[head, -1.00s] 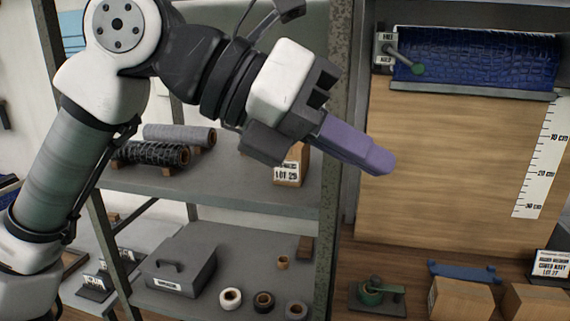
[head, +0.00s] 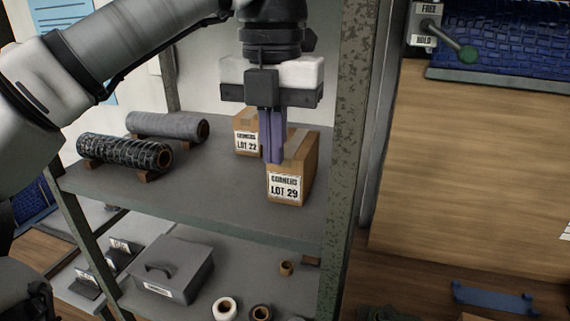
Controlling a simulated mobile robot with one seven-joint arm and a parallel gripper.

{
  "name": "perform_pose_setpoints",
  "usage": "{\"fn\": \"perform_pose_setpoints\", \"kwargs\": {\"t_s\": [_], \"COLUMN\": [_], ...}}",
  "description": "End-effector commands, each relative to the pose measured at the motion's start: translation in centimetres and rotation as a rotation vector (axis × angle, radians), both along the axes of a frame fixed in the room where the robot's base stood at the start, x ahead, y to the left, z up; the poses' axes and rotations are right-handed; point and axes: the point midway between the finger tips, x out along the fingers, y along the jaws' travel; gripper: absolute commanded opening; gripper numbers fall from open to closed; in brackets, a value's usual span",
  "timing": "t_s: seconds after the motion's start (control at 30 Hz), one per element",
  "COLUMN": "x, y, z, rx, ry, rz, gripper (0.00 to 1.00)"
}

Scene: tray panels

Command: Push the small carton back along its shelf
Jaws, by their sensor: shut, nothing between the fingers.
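Two small brown cartons stand on the middle shelf (head: 205,200). The carton labelled LOT 29 (head: 287,187) is at the shelf's right side, close to its front edge and near the right post. The carton labelled LOT 22 (head: 246,141) stands farther back and to the left, partly hidden by my fingers. My gripper (head: 274,158) points down with its purple fingers shut and empty. The fingertips overlap the upper left of the LOT 29 carton and hide part of its top. I cannot tell whether they touch it.
A dark mesh roll (head: 120,152) and a grey roll (head: 165,126) lie on the shelf's left. A speckled metal post (head: 345,150) rises beside the LOT 29 carton. A grey lidded box (head: 170,270) sits on the shelf below. The front middle of the shelf is bare.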

Motion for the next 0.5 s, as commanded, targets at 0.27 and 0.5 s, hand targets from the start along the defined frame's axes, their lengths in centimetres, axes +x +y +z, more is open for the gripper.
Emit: {"fn": "perform_pose_setpoints", "kwargs": {"t_s": [0.27, 0.5], "x": [0.0, -0.1], "y": [0.0, -0.1], "z": [-3.7, -7.6], "rx": [-0.004, -0.005], "ry": [0.003, 0.003], "rz": [-0.006, -0.007], "gripper": [0.0, 0.0]}}
